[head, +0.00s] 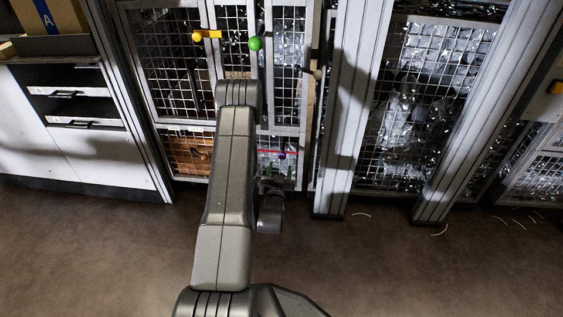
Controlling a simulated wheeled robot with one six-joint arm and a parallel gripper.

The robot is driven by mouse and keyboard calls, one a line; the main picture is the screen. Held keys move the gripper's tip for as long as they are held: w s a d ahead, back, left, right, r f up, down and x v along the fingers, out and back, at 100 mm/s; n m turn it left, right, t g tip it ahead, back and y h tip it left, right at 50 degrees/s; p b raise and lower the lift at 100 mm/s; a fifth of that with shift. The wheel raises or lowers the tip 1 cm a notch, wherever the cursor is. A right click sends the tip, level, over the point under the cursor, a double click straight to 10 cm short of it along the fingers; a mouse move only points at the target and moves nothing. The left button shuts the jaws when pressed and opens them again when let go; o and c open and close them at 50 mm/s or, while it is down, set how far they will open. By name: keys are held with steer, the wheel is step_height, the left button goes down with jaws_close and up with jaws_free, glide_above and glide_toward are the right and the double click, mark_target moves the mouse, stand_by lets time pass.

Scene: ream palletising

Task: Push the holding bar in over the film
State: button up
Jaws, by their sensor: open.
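My arm rises through the middle of the head view, and a dark grey link of it hangs at its right side. Crumpled, shiny clear film (400,115) shows behind a wire-mesh panel at the right. More film shows behind the mesh doors in the middle. I cannot tell for certain which part is the holding bar. A yellow bar with a round yellow knob (197,37), a green knob (255,43) and a small pale knob (318,74) stand out at the mesh doors.
A white cabinet with dark open slots (75,107) stands at the left, with a cardboard box (55,18) above it. Grey upright posts (345,130) frame the mesh panels. Thin pale strips (439,231) lie on the brown floor, which is otherwise clear in front.

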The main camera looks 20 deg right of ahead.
mark_target(282, 157)
steer(key=b+x, duration=0.1)
steer(key=x, duration=0.5)
